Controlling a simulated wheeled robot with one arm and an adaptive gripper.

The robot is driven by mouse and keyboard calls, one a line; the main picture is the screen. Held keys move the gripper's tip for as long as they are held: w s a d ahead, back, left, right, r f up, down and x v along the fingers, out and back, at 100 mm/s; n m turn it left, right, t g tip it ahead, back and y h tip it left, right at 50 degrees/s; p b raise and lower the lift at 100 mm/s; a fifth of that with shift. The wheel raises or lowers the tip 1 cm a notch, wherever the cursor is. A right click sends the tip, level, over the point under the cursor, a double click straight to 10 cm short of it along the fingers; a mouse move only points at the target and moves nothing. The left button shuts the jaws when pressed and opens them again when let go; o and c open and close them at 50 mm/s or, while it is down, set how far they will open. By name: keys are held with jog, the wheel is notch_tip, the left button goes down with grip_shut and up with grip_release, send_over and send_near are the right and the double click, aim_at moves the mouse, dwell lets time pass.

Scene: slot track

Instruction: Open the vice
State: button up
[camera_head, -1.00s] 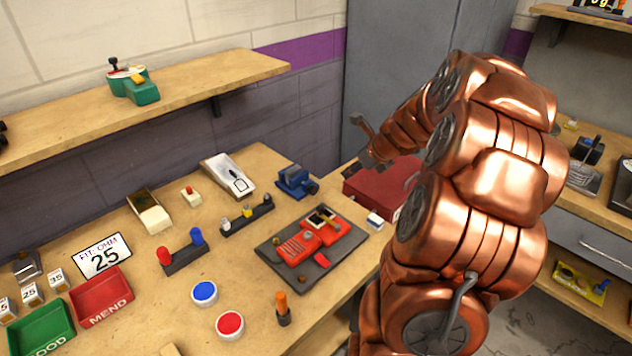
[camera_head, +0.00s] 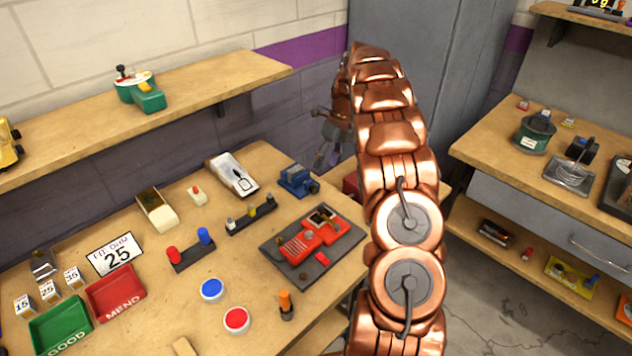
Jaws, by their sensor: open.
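The blue vice (camera_head: 296,181) stands at the back right of the workbench. Its jaws are too small to tell apart, so I cannot say whether they are open or shut. My gripper (camera_head: 322,160) is open and hangs above and behind the vice, a little to its right in the picture. The grey fingers are small in this view and apart from the vice. My copper arm reaches up on the right and does not cover the vice.
A grey mat (camera_head: 270,245) with a red device lies in front of the vice. A rack (camera_head: 250,216) and a white sloped box (camera_head: 231,174) stand to the vice's left. A wooden shelf (camera_head: 190,85) runs along the wall above. A second bench (camera_head: 480,140) is at right.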

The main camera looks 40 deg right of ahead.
aim_at(316, 185)
jog(key=shift+g, duration=0.4)
jog(key=shift+w+a+r+p+x, duration=0.15)
jog(key=shift+p+x, duration=0.25)
jog(key=shift+x, duration=1)
jog(key=shift+a+p+x, duration=0.3)
jog(key=shift+p+x, duration=0.1)
jog(key=shift+x, duration=1)
jog(key=shift+w+a+r+p+x, duration=0.15)
jog(key=shift+p+x, duration=0.25)
jog(key=shift+x, duration=0.95)
jog(key=shift+s+f, duration=0.1)
grip_shut()
